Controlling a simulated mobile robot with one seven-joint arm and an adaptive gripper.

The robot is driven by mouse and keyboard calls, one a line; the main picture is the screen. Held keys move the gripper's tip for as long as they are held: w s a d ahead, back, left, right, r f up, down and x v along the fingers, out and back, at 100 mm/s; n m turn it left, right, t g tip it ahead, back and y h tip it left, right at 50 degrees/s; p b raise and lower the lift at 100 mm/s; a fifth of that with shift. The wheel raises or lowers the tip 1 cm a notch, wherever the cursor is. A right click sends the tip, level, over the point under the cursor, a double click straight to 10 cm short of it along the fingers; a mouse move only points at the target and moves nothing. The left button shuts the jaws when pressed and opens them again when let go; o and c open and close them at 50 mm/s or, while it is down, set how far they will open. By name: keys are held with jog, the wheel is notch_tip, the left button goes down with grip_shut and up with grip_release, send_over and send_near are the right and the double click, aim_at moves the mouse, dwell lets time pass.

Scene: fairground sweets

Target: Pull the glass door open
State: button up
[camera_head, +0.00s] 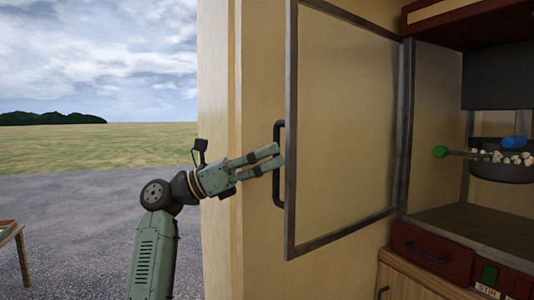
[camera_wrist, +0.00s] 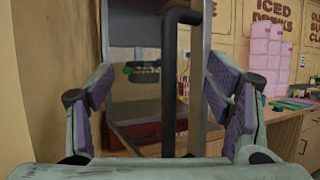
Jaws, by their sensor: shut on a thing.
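The glass door (camera_head: 345,130) has a grey metal frame and stands swung open, hinged on its right side against the popcorn cabinet. Its black bar handle (camera_head: 278,190) is on the left edge. My gripper (camera_head: 277,157) reaches in from the left at the handle's middle height, its fingers shut on the handle. In the wrist view the handle (camera_wrist: 168,85) runs upright between the two purple-padded fingers of my gripper (camera_wrist: 160,105). The exact contact of the pads on the bar is hard to see there.
The open cabinet holds a popcorn kettle (camera_head: 503,170) with a green-ended rod (camera_head: 440,151) and a blue piece (camera_head: 514,142). A red drawer (camera_head: 430,255) is below. A cream wall (camera_head: 218,120) stands behind my gripper. Pink boxes (camera_wrist: 265,50) stand on a counter. Open paving lies left.

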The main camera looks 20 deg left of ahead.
jog(key=shift+w+f, duration=0.25)
jog(key=shift+f, duration=0.2)
jog(key=shift+c, duration=0.7)
jog(key=v, duration=1)
jog(key=shift+s+a+r, duration=0.15)
jog(key=shift+s+a, duration=0.15)
jog(key=shift+a, duration=0.05)
jog(key=c, duration=0.3)
jog(key=shift+s+a, duration=0.25)
jog(key=shift+a, duration=0.2)
